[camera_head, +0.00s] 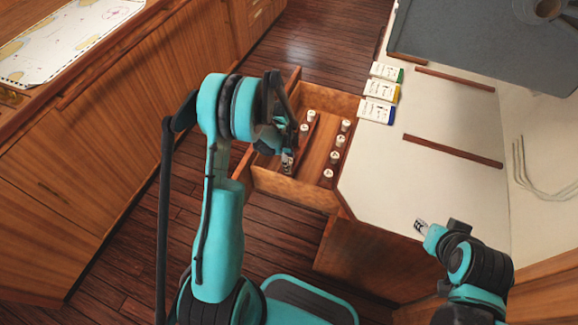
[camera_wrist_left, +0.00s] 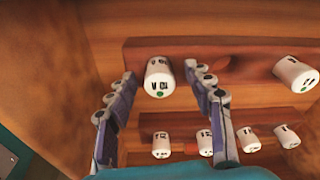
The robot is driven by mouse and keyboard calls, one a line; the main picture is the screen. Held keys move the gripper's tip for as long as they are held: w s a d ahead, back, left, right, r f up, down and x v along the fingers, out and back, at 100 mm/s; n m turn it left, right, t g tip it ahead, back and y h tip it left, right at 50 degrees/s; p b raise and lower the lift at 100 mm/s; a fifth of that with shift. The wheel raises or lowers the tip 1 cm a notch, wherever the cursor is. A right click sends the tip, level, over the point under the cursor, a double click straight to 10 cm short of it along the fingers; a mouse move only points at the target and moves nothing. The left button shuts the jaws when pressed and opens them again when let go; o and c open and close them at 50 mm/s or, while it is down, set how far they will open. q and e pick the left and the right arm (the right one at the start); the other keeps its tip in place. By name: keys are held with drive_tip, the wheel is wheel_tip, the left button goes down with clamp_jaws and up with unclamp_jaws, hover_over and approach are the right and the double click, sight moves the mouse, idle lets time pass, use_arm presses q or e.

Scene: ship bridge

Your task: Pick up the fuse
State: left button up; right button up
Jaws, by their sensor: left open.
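Several white cylindrical fuses stand in two rows in the open wooden drawer (camera_head: 295,185). In the left wrist view one fuse with a green dot (camera_wrist_left: 159,80) appears between the fingertips of my left gripper (camera_wrist_left: 161,72), which is open and empty; contact cannot be told. Another fuse (camera_wrist_left: 297,73) is to its right on the same wooden rail, and several more, such as one fuse (camera_wrist_left: 205,142), line the other rail. In the head view my left gripper (camera_head: 288,160) is low over the drawer's left side, and my arm hides part of it. My right gripper (camera_head: 420,226) is above the white counter's front edge.
Three boxes with green (camera_head: 386,73), yellow (camera_head: 382,90) and blue (camera_head: 377,111) ends lie on the white counter (camera_head: 450,110) beside the drawer. Brown strips (camera_head: 452,149) cross the counter. The drawer walls stand close around my left gripper. A chart (camera_head: 65,40) lies at upper left.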

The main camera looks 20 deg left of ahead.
use_arm(q)
drive_tip(key=shift+r, duration=0.1)
clamp_jaws()
